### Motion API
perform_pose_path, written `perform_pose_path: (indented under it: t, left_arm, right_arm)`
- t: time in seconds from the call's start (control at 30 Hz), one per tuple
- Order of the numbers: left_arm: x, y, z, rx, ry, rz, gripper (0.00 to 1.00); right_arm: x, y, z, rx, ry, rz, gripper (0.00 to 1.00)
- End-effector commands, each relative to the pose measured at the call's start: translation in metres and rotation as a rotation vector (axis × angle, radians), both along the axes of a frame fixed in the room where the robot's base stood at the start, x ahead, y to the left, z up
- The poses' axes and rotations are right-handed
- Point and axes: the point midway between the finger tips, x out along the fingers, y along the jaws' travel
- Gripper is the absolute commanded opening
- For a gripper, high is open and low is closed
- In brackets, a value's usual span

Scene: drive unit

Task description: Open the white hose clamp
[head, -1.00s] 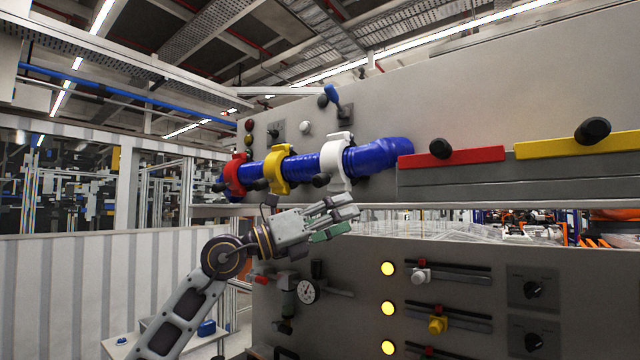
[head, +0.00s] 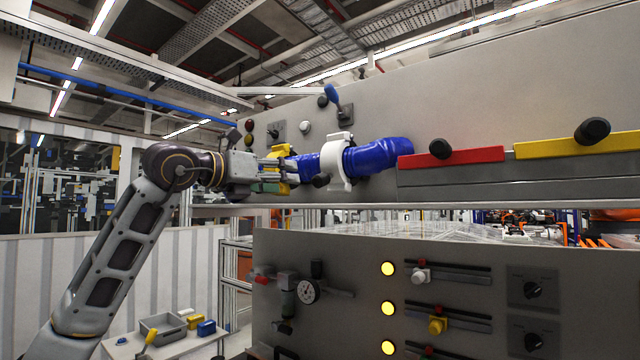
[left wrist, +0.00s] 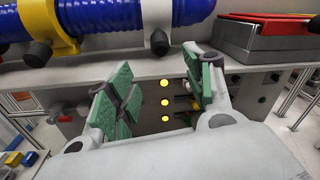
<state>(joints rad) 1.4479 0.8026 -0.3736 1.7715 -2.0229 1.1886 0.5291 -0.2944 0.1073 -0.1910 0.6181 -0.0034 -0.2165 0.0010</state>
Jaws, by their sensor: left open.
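The white hose clamp (head: 336,165) sits around the ribbed blue hose (head: 378,156) on the upper grey panel. It has a black knob (head: 321,180) at its lower front. In the left wrist view the white clamp (left wrist: 157,14) shows at the top, with its black knob (left wrist: 160,42) hanging below the hose. My left gripper (head: 277,174) is open and empty, left of the white clamp and in front of the yellow clamp (head: 288,152). In the left wrist view its green-padded fingers (left wrist: 163,95) are spread below the hose. My right gripper is not in view.
The yellow clamp is partly hidden by my gripper; the red clamp is hidden in the head view. A shelf edge (head: 450,208) runs below the hose. Red (head: 455,156) and yellow (head: 575,145) handled covers stand to the right. A blue-handled lever (head: 333,95) is above.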

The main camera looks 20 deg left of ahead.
Motion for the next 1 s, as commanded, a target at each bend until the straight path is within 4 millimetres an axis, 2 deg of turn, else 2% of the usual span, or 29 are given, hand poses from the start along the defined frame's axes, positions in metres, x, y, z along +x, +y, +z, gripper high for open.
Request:
perform_pose_path:
  t: [0.3, 0.47, 0.77, 0.87, 1.0]
  left_arm:
    - [0.001, -0.001, 0.0, -0.001, 0.001, -0.002, 0.53]
    - [0.007, -0.003, 0.0, -0.001, 0.001, -0.002, 0.53]
    - [0.034, -0.017, 0.001, -0.001, 0.002, -0.003, 0.53]
    - [0.046, -0.023, 0.001, -0.001, 0.002, -0.004, 0.53]
    - [0.063, -0.031, 0.001, -0.002, 0.001, -0.004, 0.53]
  right_arm:
    - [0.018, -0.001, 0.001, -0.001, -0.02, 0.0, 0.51]
    - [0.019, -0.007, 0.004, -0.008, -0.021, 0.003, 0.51]
    - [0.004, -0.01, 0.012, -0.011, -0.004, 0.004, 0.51]
    - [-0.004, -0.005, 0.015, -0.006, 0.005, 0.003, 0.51]
    - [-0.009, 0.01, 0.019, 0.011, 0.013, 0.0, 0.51]
